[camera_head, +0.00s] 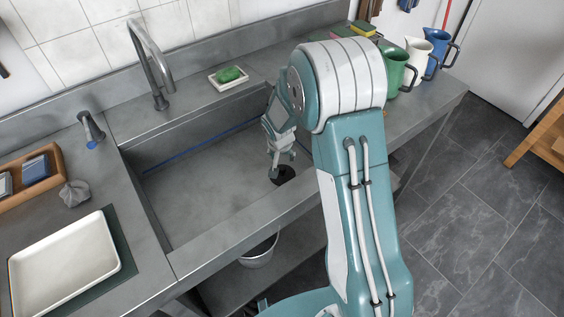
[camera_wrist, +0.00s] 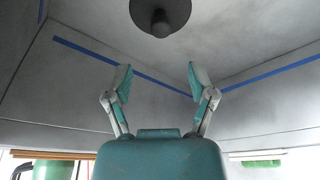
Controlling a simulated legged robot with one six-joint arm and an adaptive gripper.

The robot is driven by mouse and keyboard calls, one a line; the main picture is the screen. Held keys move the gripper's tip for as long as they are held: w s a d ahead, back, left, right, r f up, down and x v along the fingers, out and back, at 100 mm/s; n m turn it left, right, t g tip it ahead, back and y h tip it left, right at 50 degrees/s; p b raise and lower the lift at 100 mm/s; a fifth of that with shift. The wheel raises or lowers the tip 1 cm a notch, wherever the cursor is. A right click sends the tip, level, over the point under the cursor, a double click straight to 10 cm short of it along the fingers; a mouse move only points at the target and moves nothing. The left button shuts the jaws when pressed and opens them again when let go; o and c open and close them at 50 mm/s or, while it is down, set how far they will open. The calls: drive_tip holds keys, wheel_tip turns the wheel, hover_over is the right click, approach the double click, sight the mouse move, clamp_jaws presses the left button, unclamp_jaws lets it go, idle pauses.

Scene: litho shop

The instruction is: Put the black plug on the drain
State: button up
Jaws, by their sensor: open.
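The black plug (camera_head: 284,175) shows as a dark round disc on the sink floor at the right end of the basin. It also shows at the top of the wrist view (camera_wrist: 160,14), with a darker knob at its middle. The drain is not seen apart from it; the disc appears to cover that spot, but I cannot tell how well it is seated. My gripper (camera_head: 283,163) is inside the basin, just above and beside the disc. In the wrist view its two fingers (camera_wrist: 159,68) are spread, with nothing between them and a gap to the disc.
The metal sink (camera_head: 205,195) has raised walls around my gripper. A tap (camera_head: 150,62) and a soap dish (camera_head: 216,82) with green soap stand behind it. A white tray (camera_head: 60,268) lies left; several jugs, including a green one (camera_head: 397,72), stand right.

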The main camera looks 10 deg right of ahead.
drive_tip(key=s+r+n, duration=0.1)
drive_tip(key=s+r, duration=0.3)
drive_tip(key=r, duration=0.3)
drive_tip(key=s+d+r+t, duration=0.1)
drive_tip(key=s+r, duration=0.3)
drive_tip(key=r, duration=0.3)
drive_tip(key=s+r+n, duration=0.1)
drive_tip(key=s+r, duration=0.3)
drive_tip(key=r, duration=0.3)
drive_tip(key=s+r+n, duration=0.1)
drive_tip(key=s+r, duration=0.2)
drive_tip(key=s, duration=0.5)
drive_tip(key=s+r+n+t+y, duration=0.1)
drive_tip(key=s+r, duration=0.2)
drive_tip(key=s, duration=0.5)
drive_tip(key=shift+s+r+t, duration=0.3)
drive_tip(key=shift+s+r, duration=0.1)
